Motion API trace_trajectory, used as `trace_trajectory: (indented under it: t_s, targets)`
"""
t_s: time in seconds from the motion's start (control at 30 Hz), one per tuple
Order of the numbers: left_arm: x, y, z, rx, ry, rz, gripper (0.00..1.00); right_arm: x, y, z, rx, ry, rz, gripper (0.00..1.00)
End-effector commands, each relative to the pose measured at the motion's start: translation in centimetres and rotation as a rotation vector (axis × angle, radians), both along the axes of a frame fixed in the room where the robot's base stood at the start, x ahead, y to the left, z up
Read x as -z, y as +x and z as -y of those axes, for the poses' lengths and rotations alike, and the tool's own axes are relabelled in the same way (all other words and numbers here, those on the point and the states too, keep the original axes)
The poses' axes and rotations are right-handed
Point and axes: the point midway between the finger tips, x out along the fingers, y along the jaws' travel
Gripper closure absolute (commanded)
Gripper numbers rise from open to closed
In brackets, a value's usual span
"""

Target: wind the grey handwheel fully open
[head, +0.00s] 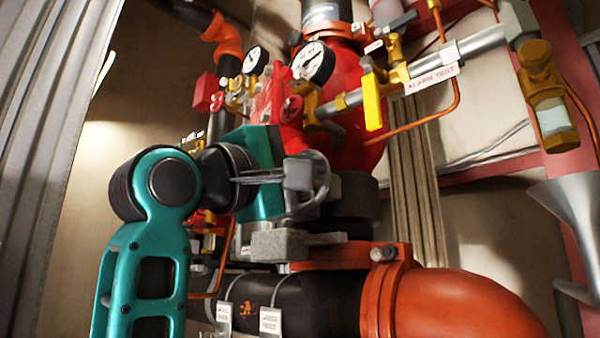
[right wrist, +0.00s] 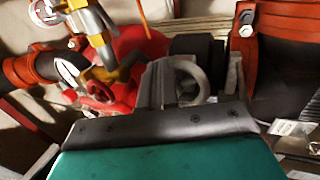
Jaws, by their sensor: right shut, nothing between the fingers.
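The grey handwheel (head: 322,183) shows in the head view as a pale ring in front of the black lower pipe section. It also shows in the right wrist view (right wrist: 203,78) as a curved ring just beyond my palm. My right gripper (head: 300,173) is shut and empty, with its grey fingers overlapping the wheel's rim in the head view. In the right wrist view its fingers (right wrist: 156,85) lie beside the left part of the ring. I cannot tell whether they touch it. Part of the wheel is hidden behind the fingers. My left gripper is not in view.
A red valve body (head: 345,100) with a pressure gauge (head: 313,62) stands behind and above. A yellow lever (head: 372,100) and copper tubing are to its right. A grey block (head: 290,244) and an orange pipe elbow (head: 455,305) lie below. A metal funnel (head: 565,205) is far right.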

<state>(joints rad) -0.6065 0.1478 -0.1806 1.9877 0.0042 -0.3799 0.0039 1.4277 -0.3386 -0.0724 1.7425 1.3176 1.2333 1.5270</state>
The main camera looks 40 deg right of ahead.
Motion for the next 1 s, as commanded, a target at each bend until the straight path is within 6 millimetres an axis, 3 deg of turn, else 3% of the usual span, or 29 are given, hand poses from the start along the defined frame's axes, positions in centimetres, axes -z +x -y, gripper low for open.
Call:
trace_trajectory:
  t_s: [0.2, 0.47, 0.77, 1.0]
  targets:
    - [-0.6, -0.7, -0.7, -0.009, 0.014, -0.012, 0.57, -2.1, 1.1, 0.2, 0.001, 0.003, -0.003, 1.00]
    - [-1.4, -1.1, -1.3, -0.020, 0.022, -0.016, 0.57, -3.0, 3.2, 0.1, 0.002, 0.004, -0.005, 1.00]
    - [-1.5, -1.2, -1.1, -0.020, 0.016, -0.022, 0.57, -2.2, 5.8, -0.1, 0.001, 0.004, -0.005, 1.00]
    - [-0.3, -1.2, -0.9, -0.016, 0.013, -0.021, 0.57, -0.2, 7.2, -0.3, 0.000, 0.004, -0.007, 1.00]
